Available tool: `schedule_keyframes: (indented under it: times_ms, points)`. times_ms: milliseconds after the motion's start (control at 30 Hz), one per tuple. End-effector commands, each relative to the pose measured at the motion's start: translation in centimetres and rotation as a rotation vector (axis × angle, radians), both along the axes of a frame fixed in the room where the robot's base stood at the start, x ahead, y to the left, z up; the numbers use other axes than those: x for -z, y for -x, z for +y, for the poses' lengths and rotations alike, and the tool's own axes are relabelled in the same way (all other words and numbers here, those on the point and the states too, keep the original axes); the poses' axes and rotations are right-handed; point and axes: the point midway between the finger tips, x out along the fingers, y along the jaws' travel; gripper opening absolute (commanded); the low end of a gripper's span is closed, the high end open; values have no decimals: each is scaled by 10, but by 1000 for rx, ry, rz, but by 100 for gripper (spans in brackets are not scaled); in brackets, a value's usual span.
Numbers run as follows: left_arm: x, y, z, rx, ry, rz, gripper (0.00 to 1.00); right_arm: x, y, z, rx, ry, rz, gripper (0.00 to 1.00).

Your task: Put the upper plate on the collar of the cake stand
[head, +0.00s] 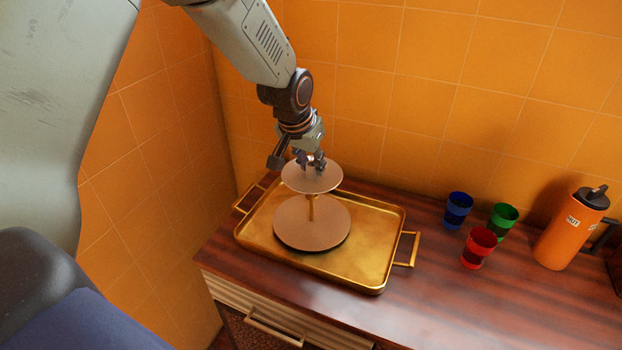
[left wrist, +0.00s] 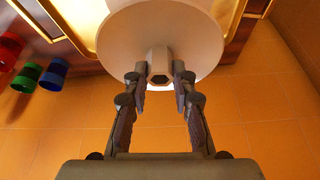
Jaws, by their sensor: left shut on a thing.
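The cake stand stands on the gold tray, with its round lower plate (head: 300,232) and a thin gold post (head: 311,208) rising from it. The round upper plate (head: 318,181) is level above the lower plate, over the post. Whether it touches the collar cannot be told, as the collar is hidden under it. My left gripper (head: 312,163) is above the upper plate, shut on its central knob. In the left wrist view, the fingers (left wrist: 160,77) flank the hexagonal knob (left wrist: 159,57) on the pale upper plate (left wrist: 160,25). My right gripper is not in view.
The gold tray (head: 374,262) lies on a dark wooden cabinet (head: 425,313). Blue (head: 457,210), green (head: 502,221) and red (head: 478,247) cups and an orange bottle (head: 570,232) stand to the right. Orange tiled walls (head: 420,90) close the back and left.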

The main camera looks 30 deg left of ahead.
Motion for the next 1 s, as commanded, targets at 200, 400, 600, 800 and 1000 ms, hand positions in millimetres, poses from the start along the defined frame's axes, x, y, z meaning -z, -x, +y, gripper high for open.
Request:
schedule_keyframes:
  times_ms: [200, 400, 600, 800, 1000]
  points:
    - [16, -1, 1, 0, 0, 0, 0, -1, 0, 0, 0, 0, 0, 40]
    - [43, -2, 2, 0, 0, 0, 0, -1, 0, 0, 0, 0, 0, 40]
    - [45, -4, 3, 0, -1, -3, 0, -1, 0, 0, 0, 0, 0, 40]
    - [49, -4, 3, 0, -1, -2, 0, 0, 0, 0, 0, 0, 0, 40]
    - [50, -4, 3, 0, -1, -1, 38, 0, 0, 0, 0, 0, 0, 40]
